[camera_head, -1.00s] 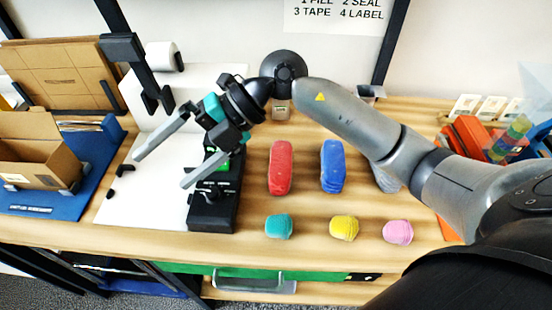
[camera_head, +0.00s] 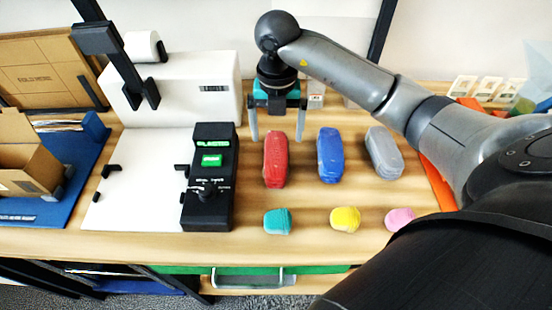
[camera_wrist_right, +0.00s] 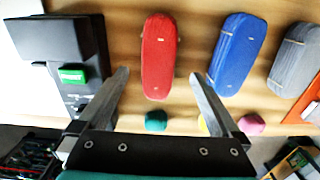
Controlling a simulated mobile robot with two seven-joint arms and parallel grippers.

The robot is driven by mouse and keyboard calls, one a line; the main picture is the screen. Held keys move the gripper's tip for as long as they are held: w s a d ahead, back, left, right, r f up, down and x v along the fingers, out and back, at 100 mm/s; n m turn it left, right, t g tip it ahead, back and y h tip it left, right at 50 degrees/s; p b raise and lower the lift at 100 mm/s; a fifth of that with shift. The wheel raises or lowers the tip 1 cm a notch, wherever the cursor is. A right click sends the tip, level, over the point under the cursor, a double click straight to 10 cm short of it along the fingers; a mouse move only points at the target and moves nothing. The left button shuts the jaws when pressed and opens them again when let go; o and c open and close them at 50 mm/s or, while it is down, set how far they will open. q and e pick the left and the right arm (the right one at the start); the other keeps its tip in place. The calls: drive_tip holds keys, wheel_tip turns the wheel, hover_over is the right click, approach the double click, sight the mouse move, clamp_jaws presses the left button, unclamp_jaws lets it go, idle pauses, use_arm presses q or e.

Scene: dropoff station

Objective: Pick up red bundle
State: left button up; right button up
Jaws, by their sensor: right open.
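The red bundle (camera_head: 276,160) is a long rounded bundle lying on the wooden table, left of the blue bundle. In the right wrist view the red bundle (camera_wrist_right: 158,58) lies ahead of the open fingers, in line with the gap between them. My right gripper (camera_head: 277,136) is open and empty, pointing down at the far end of the red bundle. Its two fingers also show in the right wrist view (camera_wrist_right: 158,80), one to each side of the bundle's line. I see no contact with the bundle. My left gripper is not in view.
The blue bundle (camera_head: 330,156) and grey bundle (camera_head: 384,153) lie to the right. Small teal (camera_head: 277,221), yellow (camera_head: 345,219) and pink (camera_head: 399,219) bundles lie in front. A black control box (camera_head: 208,180) stands close on the left, beside a white machine (camera_head: 180,88).

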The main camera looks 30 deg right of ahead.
sight(276, 152)
drive_tip(key=f, duration=0.4)
drive_tip(key=f+b, duration=0.1)
drive_tip(key=f, duration=0.2)
drive_tip(key=shift+s+a+f, duration=0.2)
drive_tip(key=shift+f, duration=0.2)
drive_tip(key=c, duration=1.5)
